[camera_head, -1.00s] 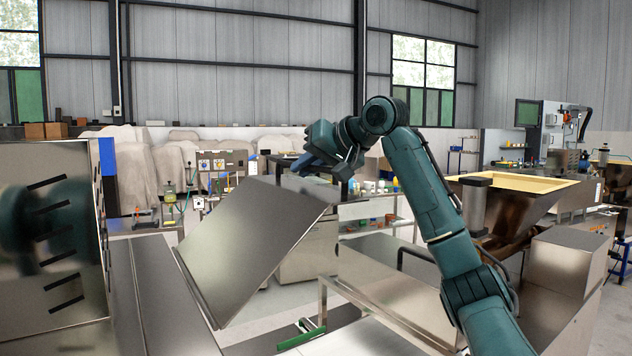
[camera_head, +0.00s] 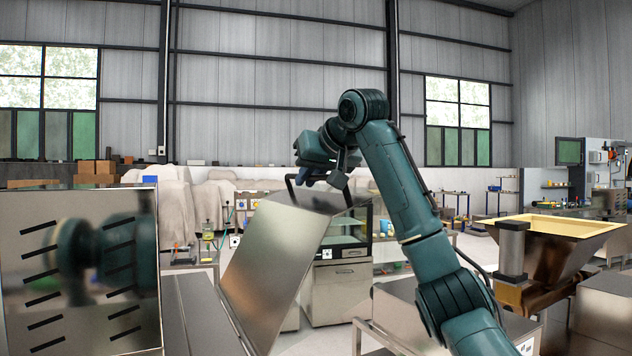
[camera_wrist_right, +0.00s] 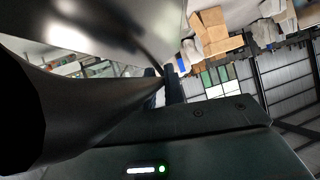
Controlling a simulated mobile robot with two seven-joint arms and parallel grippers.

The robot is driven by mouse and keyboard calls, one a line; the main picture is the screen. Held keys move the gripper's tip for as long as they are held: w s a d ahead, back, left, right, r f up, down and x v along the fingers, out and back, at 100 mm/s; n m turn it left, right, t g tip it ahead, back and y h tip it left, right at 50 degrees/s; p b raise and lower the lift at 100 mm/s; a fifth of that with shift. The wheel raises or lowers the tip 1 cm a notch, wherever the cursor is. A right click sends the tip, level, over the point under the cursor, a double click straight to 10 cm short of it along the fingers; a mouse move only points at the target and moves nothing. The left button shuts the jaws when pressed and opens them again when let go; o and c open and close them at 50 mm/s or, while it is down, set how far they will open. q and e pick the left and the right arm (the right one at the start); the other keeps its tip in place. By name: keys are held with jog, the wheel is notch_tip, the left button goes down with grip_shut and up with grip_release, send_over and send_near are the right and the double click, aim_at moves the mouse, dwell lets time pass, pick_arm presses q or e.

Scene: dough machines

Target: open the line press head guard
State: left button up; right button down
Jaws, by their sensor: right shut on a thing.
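The line press head guard (camera_head: 275,255) is a smooth steel cover in the middle of the head view. It stands steeply tilted, its upper edge raised toward the right. My right gripper (camera_head: 308,180) is at this upper edge, shut on the guard's dark handle (camera_head: 291,188); the fingers hide much of the grip. In the right wrist view, the dark fingers (camera_wrist_right: 165,85) meet beside the guard's shiny steel surface (camera_wrist_right: 100,25). My left gripper is not in view.
A slotted steel panel (camera_head: 80,270) stands close at the left and mirrors my arm. A steel cabinet (camera_head: 340,290) stands behind the guard. A hopper with a yellowish rim (camera_head: 560,226) is at the right. Open air lies above the guard.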

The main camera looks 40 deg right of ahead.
jog(key=shift+a+f, duration=0.15)
jog(key=c, duration=1.5)
grip_release()
jog(key=shift+w, duration=0.1)
jog(key=b+v, duration=0.2)
jog(key=v, duration=1.1)
